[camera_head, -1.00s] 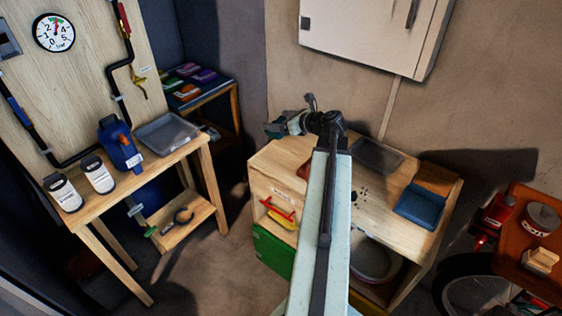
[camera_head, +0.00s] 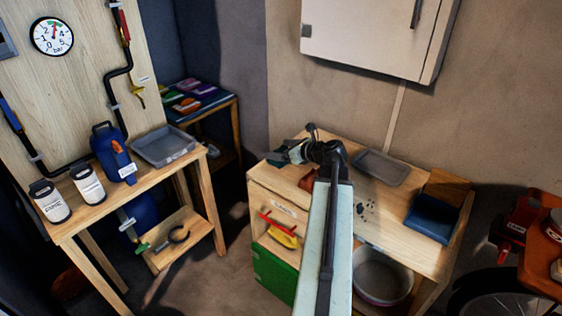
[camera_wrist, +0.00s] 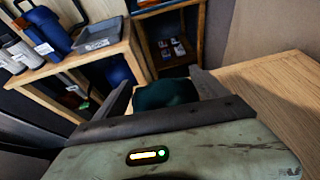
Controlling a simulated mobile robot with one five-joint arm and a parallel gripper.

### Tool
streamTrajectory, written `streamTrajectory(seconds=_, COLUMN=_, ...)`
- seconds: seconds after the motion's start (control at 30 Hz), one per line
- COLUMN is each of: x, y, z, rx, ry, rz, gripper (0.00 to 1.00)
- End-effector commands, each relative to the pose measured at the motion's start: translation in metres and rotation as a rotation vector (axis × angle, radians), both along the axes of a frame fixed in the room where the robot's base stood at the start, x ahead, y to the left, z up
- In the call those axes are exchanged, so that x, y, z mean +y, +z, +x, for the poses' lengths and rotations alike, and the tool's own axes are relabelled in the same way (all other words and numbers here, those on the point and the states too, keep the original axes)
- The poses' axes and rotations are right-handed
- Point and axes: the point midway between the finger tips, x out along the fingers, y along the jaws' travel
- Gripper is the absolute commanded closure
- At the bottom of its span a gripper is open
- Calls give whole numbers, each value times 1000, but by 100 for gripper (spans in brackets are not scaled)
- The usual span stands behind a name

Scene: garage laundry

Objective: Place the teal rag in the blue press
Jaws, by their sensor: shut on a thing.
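My gripper (camera_head: 283,155) is over the far left corner of the wooden bench in the head view. In the wrist view my gripper (camera_wrist: 165,88) has its two fingers on either side of the dark teal rag (camera_wrist: 165,94) and is shut on it. Only a little of the teal rag (camera_head: 274,161) shows in the head view. A blue box-like thing (camera_head: 433,219), which looks like the blue press, sits at the right end of the bench with a wooden panel behind it. My gripper is well to its left.
A grey tray (camera_head: 381,168) and dark bits (camera_head: 365,209) lie on the bench (camera_head: 402,231) between my gripper and the blue thing. A white cabinet (camera_head: 372,38) hangs above. A workbench with a blue can (camera_head: 113,154) stands left. A red cart (camera_head: 540,250) stands right.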

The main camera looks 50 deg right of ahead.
Motion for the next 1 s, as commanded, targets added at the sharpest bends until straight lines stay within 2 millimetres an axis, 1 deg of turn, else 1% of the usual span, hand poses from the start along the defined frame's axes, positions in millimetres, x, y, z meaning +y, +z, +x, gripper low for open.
streamTrajectory(seconds=0.03, x=0, y=-20, z=0, rx=0, ry=0, rz=0, gripper=58)
streamTrajectory(seconds=0.1, x=0, y=-27, z=0, rx=0, ry=0, rz=0, gripper=58)
streamTrajectory(seconds=0.33, x=-1, y=-22, z=0, rx=0, ry=-1, rz=0, gripper=58)
streamTrajectory(seconds=0.5, x=-1, y=-28, z=-1, rx=0, ry=-1, rz=1, gripper=58)
streamTrajectory(seconds=0.53, x=-1, y=-27, z=-1, rx=0, ry=-1, rz=1, gripper=12)
streamTrajectory(seconds=0.57, x=-1, y=-27, z=-1, rx=0, ry=-1, rz=1, gripper=3)
streamTrajectory(seconds=0.6, x=-1, y=-26, z=-1, rx=0, ry=-1, rz=1, gripper=0)
streamTrajectory(seconds=0.83, x=-1, y=-25, z=-2, rx=0, ry=-2, rz=0, gripper=0)
streamTrajectory(seconds=0.93, x=-1, y=-19, z=-13, rx=0, ry=-4, rz=-1, gripper=0)
streamTrajectory(seconds=1.0, x=-1, y=-12, z=-26, rx=0, ry=-5, rz=-1, gripper=0)
